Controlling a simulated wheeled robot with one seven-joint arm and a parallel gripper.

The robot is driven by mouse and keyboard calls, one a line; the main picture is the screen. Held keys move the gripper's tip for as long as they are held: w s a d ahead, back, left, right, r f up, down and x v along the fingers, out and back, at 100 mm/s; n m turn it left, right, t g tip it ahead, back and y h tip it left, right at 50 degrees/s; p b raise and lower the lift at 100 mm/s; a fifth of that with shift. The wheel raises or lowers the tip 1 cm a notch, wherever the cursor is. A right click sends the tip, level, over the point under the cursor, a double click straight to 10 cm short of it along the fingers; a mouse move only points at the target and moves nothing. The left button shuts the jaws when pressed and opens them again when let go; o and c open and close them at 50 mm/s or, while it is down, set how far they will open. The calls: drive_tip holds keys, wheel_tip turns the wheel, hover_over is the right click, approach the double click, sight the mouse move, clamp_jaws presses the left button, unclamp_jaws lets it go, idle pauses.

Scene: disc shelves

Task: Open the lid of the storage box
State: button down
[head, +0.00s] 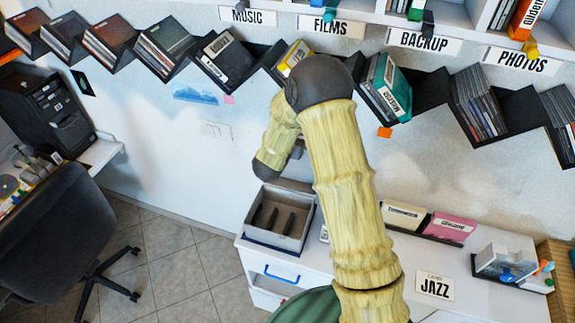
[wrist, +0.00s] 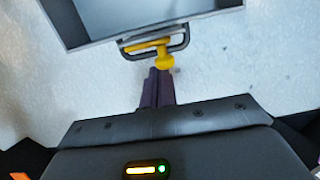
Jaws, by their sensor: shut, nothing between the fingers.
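A grey box (head: 306,216) with dark dividers inside stands on the white cabinet in the head view. It looks open-topped or clear-lidded; I cannot tell which. In the wrist view a grey panel (wrist: 140,14) with a dark rim fills the top. A dark loop handle (wrist: 184,50) with a yellow piece (wrist: 166,63) projects from its near edge. I cannot tell whether this panel belongs to the box. My gripper (wrist: 158,76) is shut and empty, its purple fingers close below the yellow piece; contact is unclear. My arm hides the gripper in the head view.
The white cabinet (head: 316,267) also carries a pink case (head: 450,228), a JAZZ card (head: 434,287) and a clear-and-white box (head: 505,262). Zigzag disc shelves (head: 428,91) run along the wall above. An office chair (head: 45,235) stands at left; tiled floor is free between.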

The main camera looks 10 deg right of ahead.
drive_tip(key=shift+w, duration=0.2)
drive_tip(key=shift+r, duration=0.1)
idle(0.4)
drive_tip(key=shift+r, duration=0.3)
drive_tip(key=s+a+r+b, duration=0.1)
drive_tip(key=s+a+r, duration=0.3)
drive_tip(key=s+r, duration=0.4)
drive_tip(key=shift+s+r, duration=0.15)
drive_tip(key=shift+r, duration=0.7)
drive_tip(key=shift+b, duration=0.3)
drive_tip(key=shift+f+y, duration=0.1)
drive_tip(key=shift+y, duration=0.2)
